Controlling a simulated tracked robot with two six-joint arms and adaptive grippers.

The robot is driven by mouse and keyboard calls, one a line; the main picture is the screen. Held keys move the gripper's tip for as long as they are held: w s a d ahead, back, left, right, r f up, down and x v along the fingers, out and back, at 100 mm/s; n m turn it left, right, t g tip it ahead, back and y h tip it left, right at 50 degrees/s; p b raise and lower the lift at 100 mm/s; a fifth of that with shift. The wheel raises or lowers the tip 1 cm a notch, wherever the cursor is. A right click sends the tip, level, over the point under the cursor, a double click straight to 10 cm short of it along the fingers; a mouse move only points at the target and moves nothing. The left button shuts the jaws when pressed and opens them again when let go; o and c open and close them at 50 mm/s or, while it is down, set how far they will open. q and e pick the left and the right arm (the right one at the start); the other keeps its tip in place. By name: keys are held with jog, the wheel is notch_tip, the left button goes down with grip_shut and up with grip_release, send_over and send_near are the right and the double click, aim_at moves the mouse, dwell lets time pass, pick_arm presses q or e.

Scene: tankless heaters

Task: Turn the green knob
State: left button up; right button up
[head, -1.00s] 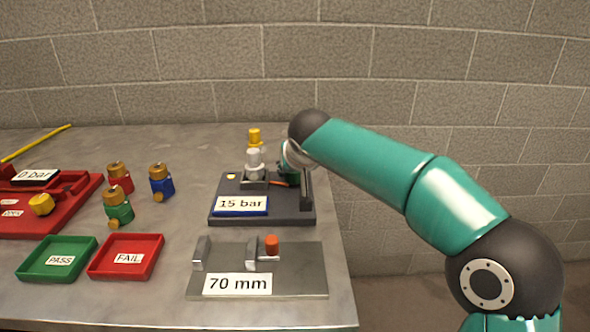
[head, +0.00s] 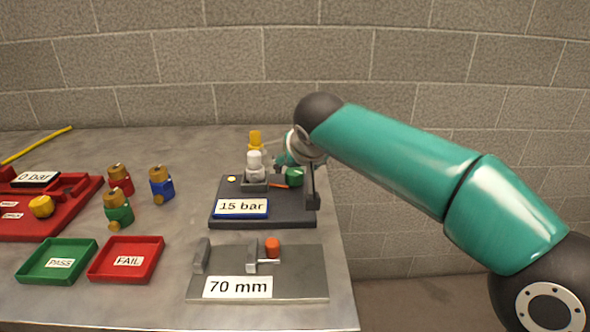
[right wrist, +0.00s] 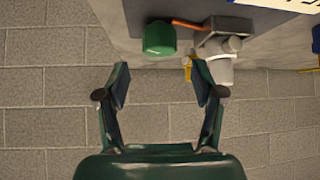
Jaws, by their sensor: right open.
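The green knob (head: 294,177) sits at the right side of the dark grey 15 bar station (head: 262,213), beside an orange lever (head: 280,184). My right gripper (right wrist: 160,85) is open and empty, and apart from the knob. My left gripper is not in view.
A white and grey fitting (head: 254,165) and a yellow cap (head: 255,138) stand close left of the knob. The 70 mm gauge plate (head: 300,284) lies in front. A block wall (head: 430,140) stands behind.

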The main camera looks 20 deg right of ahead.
jog(key=v, duration=0.6)
dwell(0.3)
